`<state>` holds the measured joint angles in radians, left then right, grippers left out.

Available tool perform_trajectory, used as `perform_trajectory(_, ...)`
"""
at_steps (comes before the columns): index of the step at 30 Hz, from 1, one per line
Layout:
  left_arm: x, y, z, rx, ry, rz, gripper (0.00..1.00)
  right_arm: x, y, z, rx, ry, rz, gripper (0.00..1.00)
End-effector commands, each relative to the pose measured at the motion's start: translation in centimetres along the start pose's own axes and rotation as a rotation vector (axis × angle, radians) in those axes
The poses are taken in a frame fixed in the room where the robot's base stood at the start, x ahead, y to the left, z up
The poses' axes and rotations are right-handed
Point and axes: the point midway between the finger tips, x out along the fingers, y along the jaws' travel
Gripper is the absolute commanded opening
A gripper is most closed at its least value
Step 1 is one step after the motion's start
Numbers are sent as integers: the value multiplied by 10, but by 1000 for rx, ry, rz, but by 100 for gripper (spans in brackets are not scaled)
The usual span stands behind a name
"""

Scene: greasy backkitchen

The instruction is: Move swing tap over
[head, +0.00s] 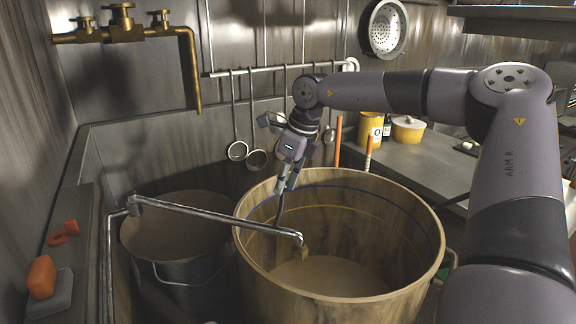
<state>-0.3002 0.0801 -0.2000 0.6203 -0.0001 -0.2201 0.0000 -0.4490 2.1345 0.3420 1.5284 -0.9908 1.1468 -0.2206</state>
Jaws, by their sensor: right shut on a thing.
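The swing tap (205,213) is a long silver pipe that pivots on an upright pipe at the left. My right gripper (279,216) points down from above and is shut on the tap's arm, a little short of the bend. Its fingertips are small and dark here. My left gripper is not in view.
A dark metal bucket (185,277) stands left of the pot, under the tap's arm. Brass pipework (122,32) is on the wall above. Ladles (237,150) hang from a rail behind. An orange sponge (41,277) lies on the left ledge. A yellow pot (408,130) stands on the right counter.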

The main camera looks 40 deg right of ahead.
Motion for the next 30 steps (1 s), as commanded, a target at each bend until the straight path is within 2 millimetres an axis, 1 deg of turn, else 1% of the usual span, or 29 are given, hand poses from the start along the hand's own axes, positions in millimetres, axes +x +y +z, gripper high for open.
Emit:
perform_trajectory(1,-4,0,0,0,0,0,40,-1,-4,2,1,1,-1,7)
perform_trajectory(21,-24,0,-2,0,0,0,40,3,-49,16,1,-2,-2,7)
perform_trajectory(25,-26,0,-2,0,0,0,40,4,-55,18,1,-3,-1,7)
perform_trajectory(30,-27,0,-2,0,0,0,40,5,-58,19,0,-4,-2,7)
